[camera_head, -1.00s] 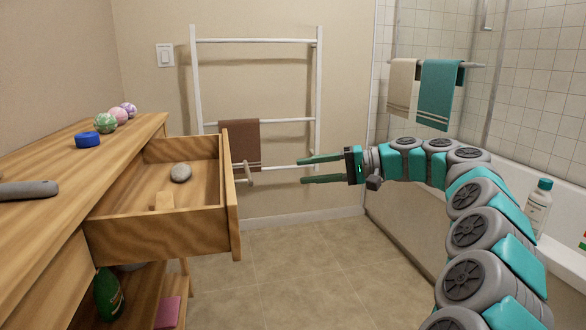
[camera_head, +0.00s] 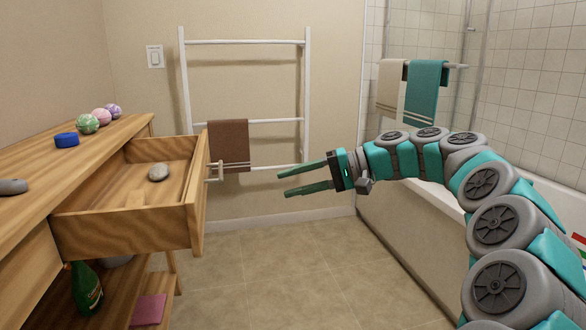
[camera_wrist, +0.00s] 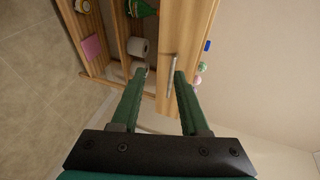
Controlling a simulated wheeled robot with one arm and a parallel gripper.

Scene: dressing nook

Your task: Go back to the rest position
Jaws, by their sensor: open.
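My gripper (camera_head: 283,183) is open and empty, with its two green fingers pointing left. It hangs over the floor to the right of the open wooden drawer (camera_head: 125,238), apart from it. In the wrist view the fingers (camera_wrist: 158,74) are spread with a gap between them, and the drawer's handle (camera_wrist: 172,75) shows beyond. A grey stone (camera_head: 159,172) lies in the drawer; the drawer's near inside corner is partly hidden by its walls.
The wooden cabinet (camera_head: 95,145) stands at left with a blue tin (camera_head: 66,140) and several balls on top. A towel rack (camera_head: 303,100) is at the back wall, the bathtub (camera_head: 400,235) at right. The middle floor is clear.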

